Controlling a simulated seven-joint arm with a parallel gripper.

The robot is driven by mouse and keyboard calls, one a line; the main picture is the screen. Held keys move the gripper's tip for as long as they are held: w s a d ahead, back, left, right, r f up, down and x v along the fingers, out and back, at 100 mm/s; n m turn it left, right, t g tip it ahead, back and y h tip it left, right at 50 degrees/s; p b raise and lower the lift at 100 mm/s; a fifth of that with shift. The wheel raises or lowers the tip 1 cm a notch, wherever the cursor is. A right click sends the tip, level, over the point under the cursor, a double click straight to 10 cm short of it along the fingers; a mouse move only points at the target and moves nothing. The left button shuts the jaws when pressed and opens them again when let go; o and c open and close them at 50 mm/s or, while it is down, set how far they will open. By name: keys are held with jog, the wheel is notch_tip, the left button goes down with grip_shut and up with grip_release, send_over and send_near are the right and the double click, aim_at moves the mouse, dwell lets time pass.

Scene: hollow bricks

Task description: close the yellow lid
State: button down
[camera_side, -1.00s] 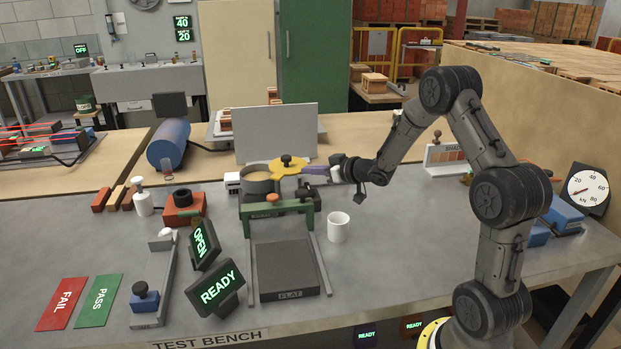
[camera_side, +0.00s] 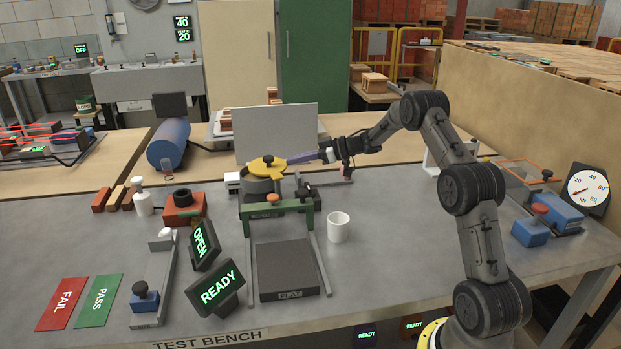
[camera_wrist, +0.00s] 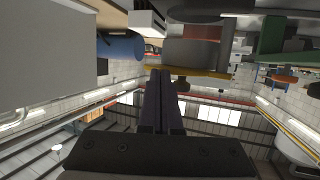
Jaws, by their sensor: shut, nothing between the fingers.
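The yellow lid (camera_side: 264,167), with a black knob, lies over the mouth of the grey round pot (camera_side: 262,188) on the bench and looks about level. The pot's inside is hidden under it. My gripper (camera_side: 290,160) is shut and empty, with its long fingers pointing left at the lid's right edge. Whether the tips touch the lid I cannot tell. The wrist view is upside down: the lid's thin yellow edge (camera_wrist: 205,73) and the pot (camera_wrist: 190,54) show just beyond my fingertips (camera_wrist: 161,72).
A green bridge frame (camera_side: 277,207) stands in front of the pot. A white mug (camera_side: 338,227) is to the front right. A pale upright panel (camera_side: 278,134) stands behind. An orange and black tester (camera_side: 184,209) is to the left. The bench right of the mug is clear.

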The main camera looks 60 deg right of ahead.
aim_at(281, 160)
jog(key=shift+w+a, duration=0.25)
jog(key=shift+w, duration=0.9)
jog(key=shift+w+a, duration=0.25)
jog(key=shift+w, duration=0.35)
jog(key=shift+w+a, duration=0.25)
jog(key=shift+w, duration=0.3)
